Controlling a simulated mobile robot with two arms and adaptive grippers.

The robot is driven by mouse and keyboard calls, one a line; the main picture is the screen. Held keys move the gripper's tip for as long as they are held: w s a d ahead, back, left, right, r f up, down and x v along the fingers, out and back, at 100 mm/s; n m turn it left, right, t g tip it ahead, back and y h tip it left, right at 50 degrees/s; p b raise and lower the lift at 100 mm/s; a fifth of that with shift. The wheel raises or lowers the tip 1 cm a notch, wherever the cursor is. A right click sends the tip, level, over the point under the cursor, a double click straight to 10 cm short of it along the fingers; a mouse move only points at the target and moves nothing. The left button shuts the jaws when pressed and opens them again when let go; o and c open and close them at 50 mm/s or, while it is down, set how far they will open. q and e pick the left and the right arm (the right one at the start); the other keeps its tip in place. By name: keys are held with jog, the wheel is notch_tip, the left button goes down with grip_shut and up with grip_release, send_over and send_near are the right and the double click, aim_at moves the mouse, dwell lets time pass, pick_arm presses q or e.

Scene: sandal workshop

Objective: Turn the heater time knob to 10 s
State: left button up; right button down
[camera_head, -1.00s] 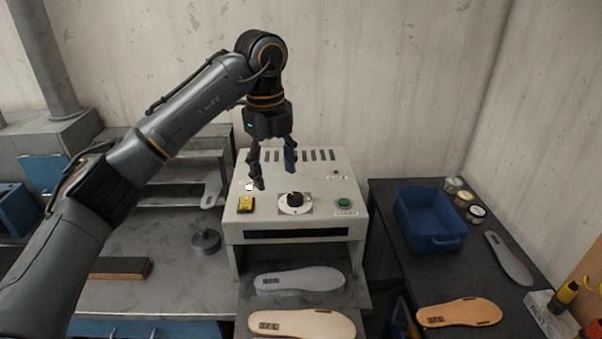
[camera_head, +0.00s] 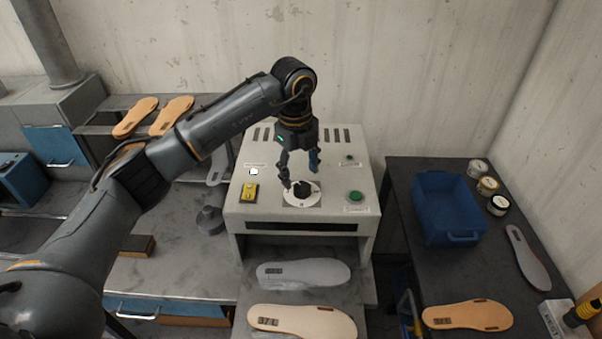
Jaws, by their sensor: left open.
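The heater (camera_head: 238,208) is a pale box on the bench in the middle of the view. Its black time knob (camera_head: 302,189) sits on a white round dial on the top panel. The dial's markings are too small to read. My left gripper (camera_head: 301,181) points down at the knob from above, its two dark fingers apart, one at the left and one at the upper right of the knob. I cannot tell whether the fingers touch it. My right gripper is not in view.
A yellow switch (camera_head: 249,192) and a green button (camera_head: 355,197) flank the dial. Grey (camera_head: 304,273) and tan (camera_head: 302,321) soles lie in front of the heater. A blue bin (camera_head: 440,208) and several jars stand on the dark table at right.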

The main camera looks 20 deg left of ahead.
aim_at(301, 185)
pick_arm(q)
notch_tip(301, 185, down, 2)
jog(key=shift+f+p, duration=0.2)
jog(key=shift+p, duration=0.2)
jog(key=shift+d+f, duration=0.1)
jog(key=shift+f, duration=0.2)
jog(key=shift+s+f, duration=0.1)
jog(key=shift+f, duration=0.2)
jog(key=shift+c, duration=1.1)
jog(key=c, duration=0.7)
jog(key=shift+c, duration=1.3)
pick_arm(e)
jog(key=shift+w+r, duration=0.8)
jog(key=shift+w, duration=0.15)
